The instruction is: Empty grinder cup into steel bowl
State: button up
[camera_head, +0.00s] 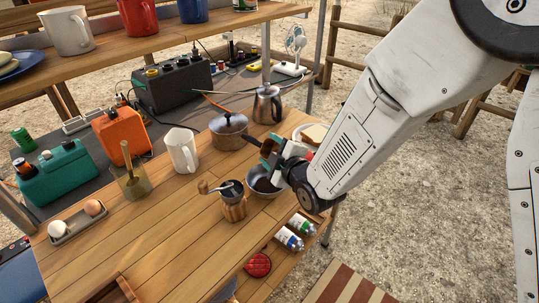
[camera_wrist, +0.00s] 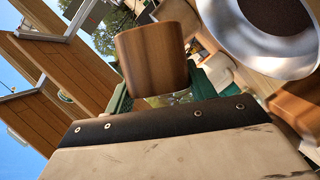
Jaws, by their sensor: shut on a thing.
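My gripper (camera_head: 272,158) is shut on the grinder cup (camera_wrist: 152,60), a brown wooden cylinder held between green fingers in the wrist view. In the head view the cup is mostly hidden by the gripper, above the back edge of the steel bowl. The cup's inside is not visible. The steel bowl (camera_head: 252,188) stands on the wooden table, partly behind my wrist. In the wrist view the bowl (camera_wrist: 301,64) is at upper right, with dark brown grounds (camera_wrist: 275,14) in it. The grinder body (camera_head: 234,209), with its crank, stands just left of the bowl.
A lidded pot (camera_head: 229,137) and a steel kettle (camera_head: 267,106) stand behind the gripper. A white mug (camera_head: 183,154) is to the left. Two tubes (camera_head: 290,238) lie near the table's right edge.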

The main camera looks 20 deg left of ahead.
jog(key=m, duration=0.1)
jog(key=r+m+g, duration=0.1)
jog(key=shift+w+d+m, duration=0.15)
jog(key=shift+w+m, duration=0.2)
jog(key=shift+m, duration=0.05)
jog(key=m+g, duration=0.1)
jog(key=r+m+g, duration=0.1)
jog(key=shift+r+m, duration=0.25)
jog(key=shift+m, duration=0.05)
jog(key=shift+r+m+g+y, duration=0.2)
jog(key=shift+r+m+g, duration=0.1)
jog(key=shift+m+g, duration=0.3)
jog(key=shift+r+m+g+y, duration=0.2)
jog(key=shift+r+m+g, duration=0.05)
jog(key=shift+m+g, duration=0.3)
jog(key=shift+w, duration=0.1)
